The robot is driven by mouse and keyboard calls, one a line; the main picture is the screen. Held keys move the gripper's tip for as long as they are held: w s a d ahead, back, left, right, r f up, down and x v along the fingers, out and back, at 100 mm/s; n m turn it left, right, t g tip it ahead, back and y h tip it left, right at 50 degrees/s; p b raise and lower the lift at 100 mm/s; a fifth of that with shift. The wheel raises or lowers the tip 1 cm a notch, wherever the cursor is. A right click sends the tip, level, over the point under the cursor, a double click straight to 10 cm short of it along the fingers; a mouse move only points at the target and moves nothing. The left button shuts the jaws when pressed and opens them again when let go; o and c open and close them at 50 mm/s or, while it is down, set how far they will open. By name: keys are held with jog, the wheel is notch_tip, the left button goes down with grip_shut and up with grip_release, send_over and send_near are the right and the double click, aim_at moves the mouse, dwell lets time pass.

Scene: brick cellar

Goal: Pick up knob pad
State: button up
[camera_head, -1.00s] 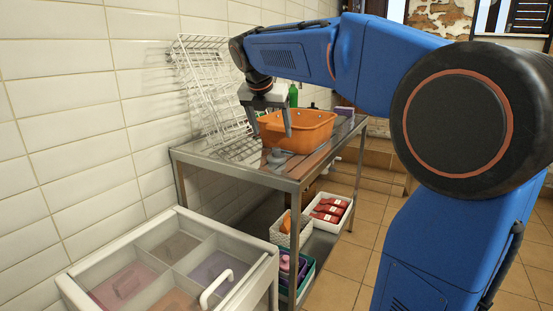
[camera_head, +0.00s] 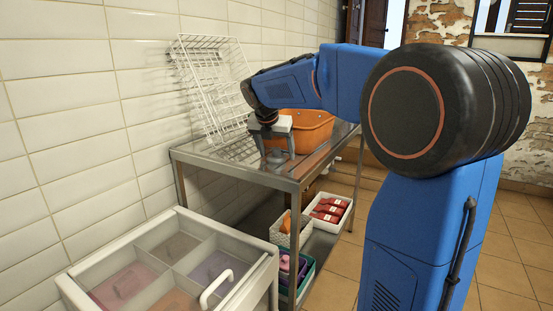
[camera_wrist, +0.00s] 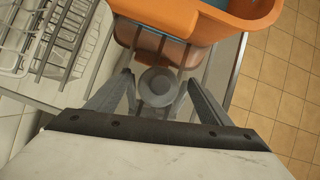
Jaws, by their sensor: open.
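The knob pad (camera_wrist: 157,86) is grey with a round knob on top. In the wrist view it shows between my two fingers, with a gap on each side. In the head view the pad (camera_head: 275,158) sits on the near part of the metal table (camera_head: 225,163), partly hidden by my gripper. My gripper (camera_head: 278,152) is open and points down over the pad. In the wrist view the gripper (camera_wrist: 160,78) has its fingers spread around the knob; I cannot tell whether the tips touch the table.
An orange basin (camera_head: 313,128) stands just behind my gripper. A white wire rack (camera_head: 212,88) leans on the tiled wall at left. A white box with lidded compartments (camera_head: 170,262) stands in front. Baskets, including a white one with red packs (camera_head: 330,208), fill the lower shelf.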

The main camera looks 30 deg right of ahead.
jog(key=shift+w+d+f, duration=0.1)
jog(key=shift+f, duration=0.15)
jog(key=c, duration=1.1)
jog(key=shift+r, duration=0.1)
notch_tip(320, 180, up, 18)
jog(key=o, duration=0.3)
jog(key=shift+c, duration=1)
